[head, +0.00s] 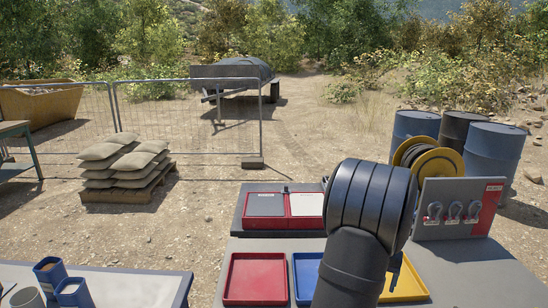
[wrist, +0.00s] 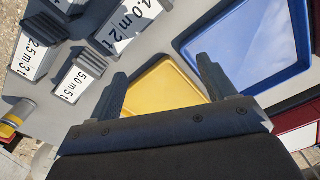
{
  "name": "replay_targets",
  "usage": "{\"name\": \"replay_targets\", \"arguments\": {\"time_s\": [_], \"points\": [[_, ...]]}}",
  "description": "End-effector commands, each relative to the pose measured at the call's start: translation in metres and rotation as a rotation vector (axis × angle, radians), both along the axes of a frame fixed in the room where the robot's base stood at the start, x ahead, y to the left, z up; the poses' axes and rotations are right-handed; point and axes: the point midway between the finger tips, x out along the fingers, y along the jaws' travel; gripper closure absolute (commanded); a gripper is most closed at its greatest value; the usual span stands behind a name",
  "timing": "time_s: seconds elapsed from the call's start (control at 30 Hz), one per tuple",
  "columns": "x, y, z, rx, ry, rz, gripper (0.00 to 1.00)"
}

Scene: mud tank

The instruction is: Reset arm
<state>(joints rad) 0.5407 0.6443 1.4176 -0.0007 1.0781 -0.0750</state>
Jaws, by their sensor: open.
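My arm (head: 365,225) rises from the bottom of the head view and bends over the grey table, hiding part of the blue and yellow trays. My gripper (wrist: 160,80) shows in the wrist view with its two fingers spread wide apart and nothing between them. Beyond the fingers lies the yellow tray (wrist: 158,88), which looks empty. In the head view the fingers are mostly hidden behind my arm.
A red tray (head: 255,279), blue tray (head: 304,278) and yellow tray (head: 408,282) line the table. A panel (head: 433,192) with three shackles stands at right. Dark blocks with white load labels (wrist: 72,85) lie left in the wrist view. Sandbags (head: 125,160) sit beyond.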

Motion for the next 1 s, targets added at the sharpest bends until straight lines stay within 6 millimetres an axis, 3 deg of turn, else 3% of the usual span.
{"name": "replay_targets", "arguments": {"time_s": [0.5, 1.0], "points": [[0.050, 0.093, -0.001, 0.000, 0.001, 0.326, 0.24], [0.081, 0.185, -0.001, 0.000, 0.000, 0.628, 0.24]]}}
